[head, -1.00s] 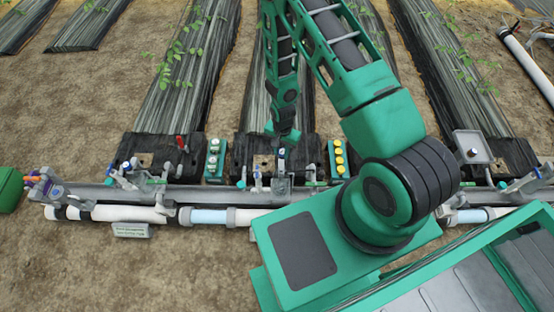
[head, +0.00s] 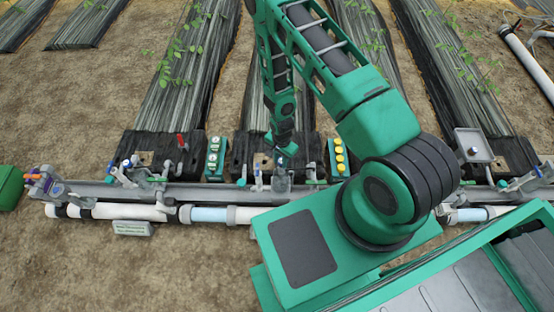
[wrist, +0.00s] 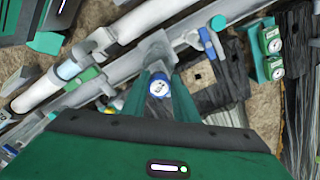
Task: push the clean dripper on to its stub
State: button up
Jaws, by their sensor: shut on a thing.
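My gripper (wrist: 158,98) is shut on a small round dripper with a blue rim and pale marked face (wrist: 158,88), which shows between the two green fingers in the wrist view. In the head view my gripper (head: 285,156) points down just above a grey fitting (head: 282,183) on the grey rail. In the wrist view a grey bracket (wrist: 157,46) stands just beyond the fingertips. The stub itself is not clearly visible, and I cannot tell whether the dripper touches it.
A grey rail (head: 210,195) with white pipe (head: 128,213) runs across the front. A green gauge block (head: 215,158) stands left of my gripper and a yellow-capped block (head: 340,158) right. Blue-handled valves (wrist: 207,42) stand close by. Bare soil lies in front.

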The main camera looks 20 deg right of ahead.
jog(key=shift+s+f, duration=0.25)
jog(key=shift+f, duration=0.1)
dwell(0.3)
jog(key=shift+f, duration=1.1)
dwell(1.4)
jog(key=o, duration=1.1)
jog(key=shift+c, duration=0.2)
jog(key=shift+s+r, duration=0.15)
jog(key=shift+r, duration=4.35)
